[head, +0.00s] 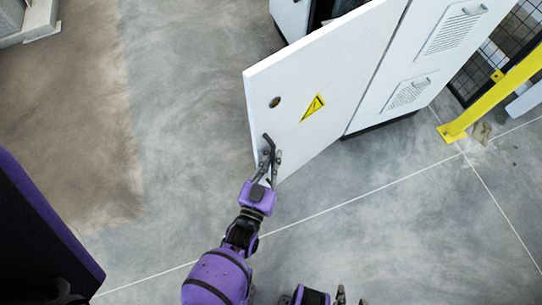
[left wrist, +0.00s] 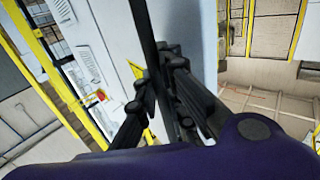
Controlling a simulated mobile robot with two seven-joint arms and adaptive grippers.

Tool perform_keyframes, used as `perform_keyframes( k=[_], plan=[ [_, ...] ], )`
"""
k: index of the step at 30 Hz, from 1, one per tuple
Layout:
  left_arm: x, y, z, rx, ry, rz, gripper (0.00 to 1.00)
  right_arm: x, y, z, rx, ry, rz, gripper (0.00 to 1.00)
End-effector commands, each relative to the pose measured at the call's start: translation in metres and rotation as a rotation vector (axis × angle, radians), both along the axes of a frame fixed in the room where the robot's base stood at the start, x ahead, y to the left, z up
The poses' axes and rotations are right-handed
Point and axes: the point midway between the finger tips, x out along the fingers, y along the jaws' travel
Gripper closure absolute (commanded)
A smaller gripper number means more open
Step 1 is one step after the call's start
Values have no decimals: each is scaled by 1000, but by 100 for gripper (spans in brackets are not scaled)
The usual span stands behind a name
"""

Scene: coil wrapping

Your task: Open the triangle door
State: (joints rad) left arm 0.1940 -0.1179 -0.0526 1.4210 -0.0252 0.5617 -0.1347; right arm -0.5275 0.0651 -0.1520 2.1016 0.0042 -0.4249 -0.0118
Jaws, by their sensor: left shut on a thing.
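The white door (head: 345,65) with the yellow triangle sign (head: 313,107) stands swung out from its cabinet, with a gap behind it at the top. A dark handle (head: 268,140) sits near the door's free edge, below a round dark lock. My left gripper (head: 268,160) is shut on this handle.
The white cabinet (head: 425,60) with vent grilles stands right of the door. A yellow post and rail (head: 490,98) and dark mesh fence are at the far right. Grey floor (head: 190,130) lies clear left of the door and in front of it.

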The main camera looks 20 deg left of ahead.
Motion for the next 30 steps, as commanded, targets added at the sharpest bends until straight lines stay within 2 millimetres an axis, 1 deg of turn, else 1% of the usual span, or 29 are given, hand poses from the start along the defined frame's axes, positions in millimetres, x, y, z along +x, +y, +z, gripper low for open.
perform_keyframes(
  k=[1, 13, 14, 15, 23, 26, 30],
  plan=[
    [-5, 8, -5, 5, 9, 9, 100, 0, 0, 0, 0, 0, 0, 60],
    [-5, 7, -4, 4, 8, 8, 100, -3, 0, 0, 0, 5, -1, 60],
    [-5, 7, -4, 4, 8, 8, 88, -3, 0, 0, -1, 6, -1, 60],
    [-5, 7, -5, 4, 9, 8, 83, -3, 0, 0, -1, 6, -1, 60],
    [-3, 3, -2, 2, 5, 4, 82, -5, 0, -1, 0, 9, -5, 60],
    [-3, 3, 3, 2, 3, 4, 82, -4, -1, 0, 0, 8, -5, 60],
    [-3, 4, 22, 2, 1, 5, 82, -4, 0, 0, 0, 6, -4, 60]
  ],
)
